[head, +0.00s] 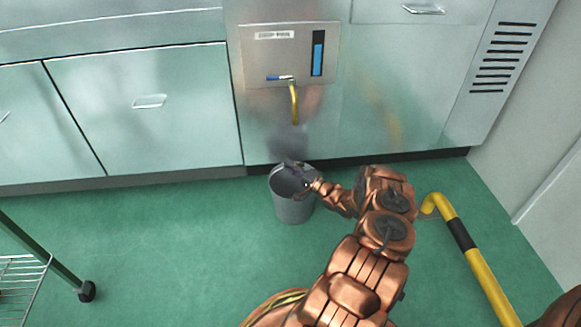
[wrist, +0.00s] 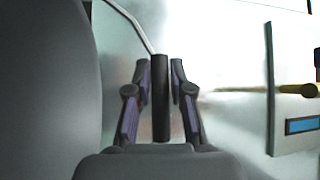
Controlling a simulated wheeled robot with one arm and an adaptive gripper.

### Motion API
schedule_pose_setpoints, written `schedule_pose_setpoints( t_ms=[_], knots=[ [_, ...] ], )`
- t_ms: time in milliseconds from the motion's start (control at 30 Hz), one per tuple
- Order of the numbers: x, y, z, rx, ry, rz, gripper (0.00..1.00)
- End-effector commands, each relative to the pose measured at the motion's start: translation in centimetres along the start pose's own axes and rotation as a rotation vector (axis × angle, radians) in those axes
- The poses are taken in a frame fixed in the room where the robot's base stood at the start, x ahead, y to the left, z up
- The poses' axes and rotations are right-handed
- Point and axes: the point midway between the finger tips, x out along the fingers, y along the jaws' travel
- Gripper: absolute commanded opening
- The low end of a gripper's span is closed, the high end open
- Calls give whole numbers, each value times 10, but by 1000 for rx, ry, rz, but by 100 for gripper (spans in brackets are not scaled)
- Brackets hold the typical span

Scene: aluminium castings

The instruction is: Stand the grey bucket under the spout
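The grey bucket (head: 292,207) is upright in front of the metal cabinet, below the yellow spout (head: 294,103) in the head view. I cannot tell whether its base touches the floor. My gripper (head: 292,167) is at the top of the bucket, at its raised handle. In the wrist view my gripper (wrist: 161,80) has its fingers closely on both sides of the dark handle grip (wrist: 161,105), and seems shut on it. The handle's wire runs up and left, and the bucket's grey wall (wrist: 45,90) fills the left side.
The spout's panel (head: 262,60) has a blue gauge and a blue-tipped lever. A yellow rail (head: 481,275) with a black band stands at right. A wire cart (head: 22,275) on a caster is at lower left. Green floor (head: 160,250) left of the bucket is clear.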

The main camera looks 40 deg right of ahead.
Motion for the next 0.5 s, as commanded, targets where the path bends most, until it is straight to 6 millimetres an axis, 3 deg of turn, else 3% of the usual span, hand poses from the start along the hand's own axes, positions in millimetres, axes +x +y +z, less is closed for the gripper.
schedule_pose_setpoints(
  t_ms=[167, 500],
  knots=[
    [0, 0, 0, 0, 0, 0, 42],
    [0, -2, 0, 1, 1, 1, 42]
  ],
)
